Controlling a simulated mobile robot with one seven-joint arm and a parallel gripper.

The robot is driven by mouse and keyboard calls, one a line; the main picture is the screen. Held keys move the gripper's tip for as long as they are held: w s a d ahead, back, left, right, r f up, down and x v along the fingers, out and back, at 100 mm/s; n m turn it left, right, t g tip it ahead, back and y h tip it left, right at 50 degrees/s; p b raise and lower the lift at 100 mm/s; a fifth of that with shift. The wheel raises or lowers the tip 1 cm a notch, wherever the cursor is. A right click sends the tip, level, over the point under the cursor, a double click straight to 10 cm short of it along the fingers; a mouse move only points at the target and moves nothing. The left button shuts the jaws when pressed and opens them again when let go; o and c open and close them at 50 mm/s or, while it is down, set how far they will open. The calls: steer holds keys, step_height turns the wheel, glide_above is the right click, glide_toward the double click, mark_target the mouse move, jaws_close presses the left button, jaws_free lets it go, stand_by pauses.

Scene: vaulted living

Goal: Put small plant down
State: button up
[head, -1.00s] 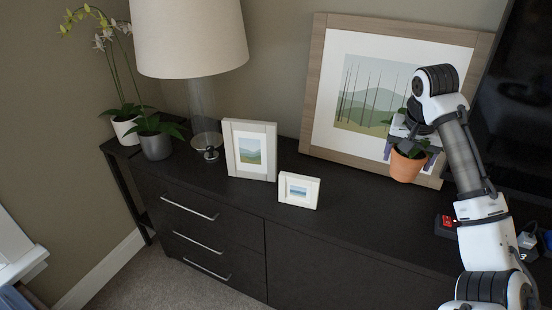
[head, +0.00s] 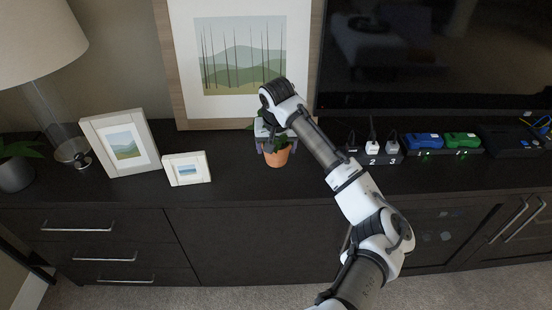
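The small plant (head: 277,155) is a terracotta pot with green leaves, in the middle of the head view. It is at the dark cabinet's top (head: 232,185), in front of the large framed picture. My gripper (head: 272,145) is over the plant from above, with its fingers at the sides of the pot's upper part and leaves. The fingers look closed around the plant, but the arm hides part of the contact. I cannot tell whether the pot's base touches the cabinet top.
Two small white frames (head: 122,145) (head: 187,169) and a lamp (head: 62,125) stand left. The large wood-framed picture (head: 178,85) leans behind. Chargers (head: 375,152), blue and green devices (head: 424,140) (head: 462,141) and a TV (head: 420,55) are right. Cabinet top between small frame and pot is clear.

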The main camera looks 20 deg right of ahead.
mark_target(277, 160)
steer(key=shift+f, duration=2.65)
steer(key=shift+f, duration=0.1)
steer(key=o, duration=1.3)
steer(key=b+v, duration=0.1)
steer(key=v, duration=1.1)
steer(key=shift+s, duration=0.1)
